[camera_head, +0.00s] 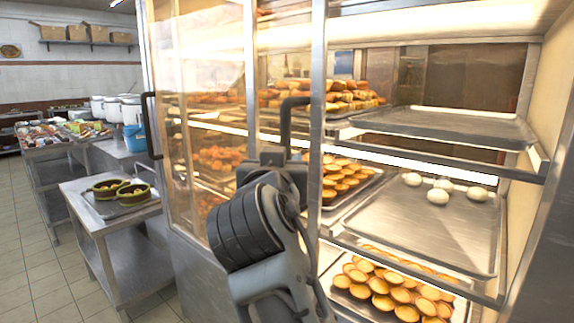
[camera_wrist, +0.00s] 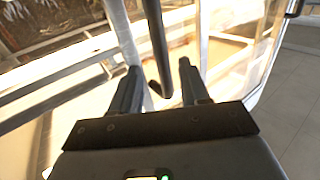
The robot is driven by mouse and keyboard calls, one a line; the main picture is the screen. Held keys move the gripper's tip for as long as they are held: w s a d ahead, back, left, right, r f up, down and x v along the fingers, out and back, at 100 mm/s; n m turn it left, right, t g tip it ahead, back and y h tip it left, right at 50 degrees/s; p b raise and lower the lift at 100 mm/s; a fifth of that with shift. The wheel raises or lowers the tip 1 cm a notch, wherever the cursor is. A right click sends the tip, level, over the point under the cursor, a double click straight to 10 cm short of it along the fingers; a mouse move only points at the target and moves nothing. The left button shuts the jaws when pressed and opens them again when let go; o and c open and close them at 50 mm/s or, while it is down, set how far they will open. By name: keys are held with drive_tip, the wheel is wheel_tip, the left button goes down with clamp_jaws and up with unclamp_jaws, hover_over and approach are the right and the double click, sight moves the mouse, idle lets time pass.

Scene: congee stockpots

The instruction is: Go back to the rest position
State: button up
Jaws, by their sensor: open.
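My gripper (camera_wrist: 160,82) is open. In the wrist view its two dark fingers stand apart, and the dark end of a bar handle (camera_wrist: 157,50) shows between them or just beyond them. I cannot tell whether either finger touches it. In the head view my gripper (camera_head: 285,156) is at the lower part of the dark handle (camera_head: 285,122) on the glass display cabinet's door post (camera_head: 318,110). My wrist and arm hide the cabinet's lower middle.
A second handle (camera_head: 150,125) is on the left glass. A steel table (camera_head: 125,225) with two round dishes stands left. Floor (camera_head: 30,265) is clear at far left.

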drive_tip(key=s+d+f+n+g+y, duration=0.1)
drive_tip(key=s+d+f, duration=0.2)
drive_tip(key=f, duration=0.5)
drive_tip(key=s+d+f+n+y, duration=0.1)
drive_tip(key=s+d+f, duration=0.2)
drive_tip(key=f, duration=0.5)
drive_tip(key=s+d+f+g+p, duration=0.2)
drive_tip(key=s+d+f, duration=0.6)
drive_tip(key=s+f, duration=0.4)
drive_tip(key=s+d+f, duration=0.1)
drive_tip(key=s+d, duration=0.3)
drive_tip(key=s, duration=0.5)
drive_tip(key=s+d, duration=0.3)
drive_tip(key=s, duration=0.7)
drive_tip(key=s+d+r+p, duration=0.1)
drive_tip(key=s+d+r, duration=0.1)
drive_tip(key=s, duration=0.5)
drive_tip(key=s+d+r+m+h, duration=0.1)
drive_tip(key=s+d+r, duration=0.2)
drive_tip(key=s+r, duration=0.2)
drive_tip(key=shift+s+d+r+m+p, duration=0.15)
drive_tip(key=shift+s+m+p, duration=0.2)
drive_tip(key=shift+s, duration=0.9)
